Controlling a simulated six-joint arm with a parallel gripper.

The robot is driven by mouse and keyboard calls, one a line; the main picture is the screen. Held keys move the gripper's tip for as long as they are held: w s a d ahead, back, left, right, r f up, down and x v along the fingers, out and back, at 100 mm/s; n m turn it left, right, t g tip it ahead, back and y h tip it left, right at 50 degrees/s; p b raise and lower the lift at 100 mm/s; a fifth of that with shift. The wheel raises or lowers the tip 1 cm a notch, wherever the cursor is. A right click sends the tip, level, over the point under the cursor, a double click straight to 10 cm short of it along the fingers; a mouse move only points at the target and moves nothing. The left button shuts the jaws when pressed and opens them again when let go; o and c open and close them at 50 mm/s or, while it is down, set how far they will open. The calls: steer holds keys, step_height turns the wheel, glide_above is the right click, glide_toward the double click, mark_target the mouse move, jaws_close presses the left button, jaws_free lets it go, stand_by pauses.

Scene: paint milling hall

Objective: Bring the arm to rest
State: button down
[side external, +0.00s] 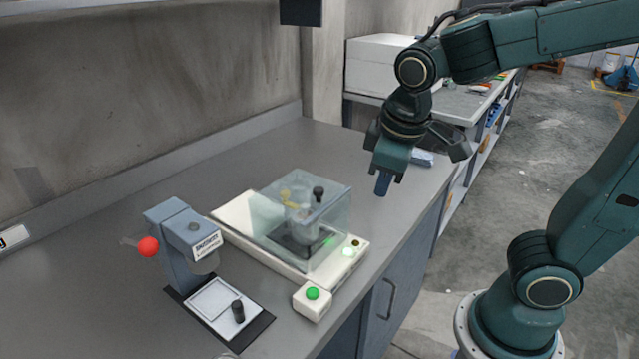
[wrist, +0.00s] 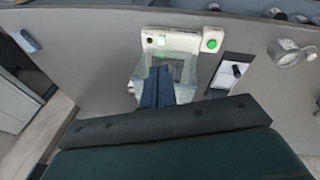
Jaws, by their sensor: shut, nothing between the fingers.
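My gripper (side external: 383,184) hangs from the green arm, pointing down, above the right front edge of the bench in the side view. Its fingers are shut with nothing between them. In the wrist view the shut fingers (wrist: 157,88) show as a dark blue pair in the middle, in front of the machine. The gripper is apart from the machine and the bench top. My arm reaches in from the right, raised and bent.
A cream machine (side external: 231,214) with a clear cover (side external: 335,205) stands on the grey bench (side external: 100,290). A green button box (side external: 312,303) is in front. A grey press with a red knob (side external: 148,247) stands left. A white box (side external: 375,65) sits behind the arm.

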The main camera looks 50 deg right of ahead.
steer(key=s+r+m+t+y, duration=0.1)
steer(key=s+r+m+t, duration=0.1)
steer(key=s, duration=0.5)
steer(key=shift+s+d+r+m+t+y, duration=0.35)
steer(key=shift+d+m+t+y, duration=0.05)
steer(key=shift+m+t, duration=0.1)
stand_by(2.1)
